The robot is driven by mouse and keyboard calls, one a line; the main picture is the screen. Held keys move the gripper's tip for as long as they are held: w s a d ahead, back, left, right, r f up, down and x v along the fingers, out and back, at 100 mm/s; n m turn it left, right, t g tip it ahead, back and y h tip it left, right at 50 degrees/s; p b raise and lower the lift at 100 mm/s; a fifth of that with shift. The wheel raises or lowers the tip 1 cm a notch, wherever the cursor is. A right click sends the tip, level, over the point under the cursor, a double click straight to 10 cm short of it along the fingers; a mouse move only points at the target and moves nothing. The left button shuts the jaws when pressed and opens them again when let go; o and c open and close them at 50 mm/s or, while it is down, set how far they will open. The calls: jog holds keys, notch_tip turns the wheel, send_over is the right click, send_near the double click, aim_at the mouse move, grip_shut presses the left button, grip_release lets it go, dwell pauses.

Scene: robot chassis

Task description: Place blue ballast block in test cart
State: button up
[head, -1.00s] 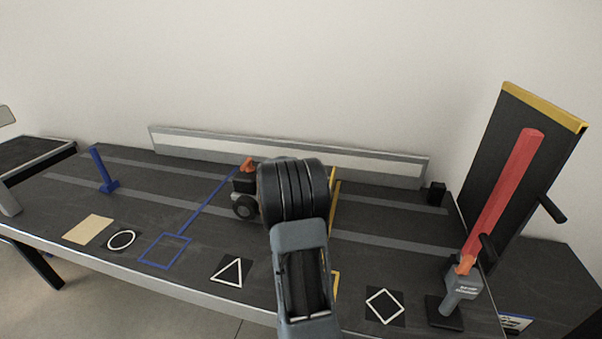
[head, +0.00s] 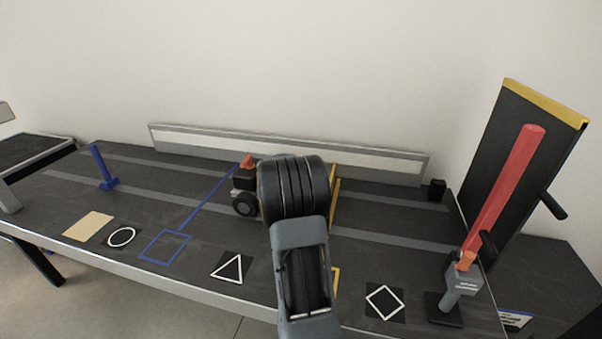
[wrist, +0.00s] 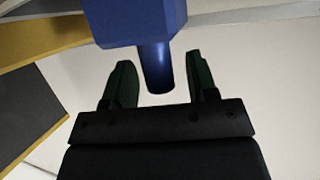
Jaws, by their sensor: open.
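The blue ballast block (wrist: 140,20) fills the top of the wrist view, with a round blue stem (wrist: 157,68) sticking out of it. My gripper (wrist: 160,62) is open. Its two dark green fingers stand on either side of the stem, with a visible gap on each side. In the head view, the test cart (head: 244,203) stands on the dark bench, showing a black wheel and an orange part. My arm covers much of the cart. The block and my gripper are hidden behind my arm there, so I cannot tell how the block sits relative to the cart.
A blue post (head: 103,168) stands at the left of the bench (head: 200,205). A tan pad (head: 88,226) and shape markers lie along the front. At the right are a red bar (head: 503,190), a grey stand (head: 460,290) and a tall dark panel (head: 535,150).

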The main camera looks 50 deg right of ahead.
jog(key=v, duration=1.1)
jog(key=s+a+f+n+y, duration=0.1)
jog(key=s+a+n+y, duration=0.3)
jog(key=a, duration=0.7)
jog(key=s+a+f+n+y, duration=0.1)
jog(key=s+a+n+y, duration=0.3)
jog(key=a, duration=0.7)
jog(key=s+a+f+n+g+y, duration=0.1)
jog(key=s+a+n+y, duration=0.4)
jog(key=a, duration=0.6)
jog(key=shift+s+f+n, duration=0.3)
jog(key=shift+f+n, duration=0.15)
jog(key=shift+n, duration=0.45)
jog(key=shift+d, duration=0.1)
jog(key=w+p+v, duration=0.3)
jog(key=p+v, duration=0.9)
jog(key=w+r+p+v, duration=0.1)
jog(key=w+p+v, duration=0.2)
jog(key=p+v, duration=0.8)
jog(key=shift+s+a+r+t+p, duration=0.25)
jog(key=shift+s+r+t+p, duration=0.15)
jog(key=shift+r, duration=0.55)
jog(key=shift+c, duration=0.2)
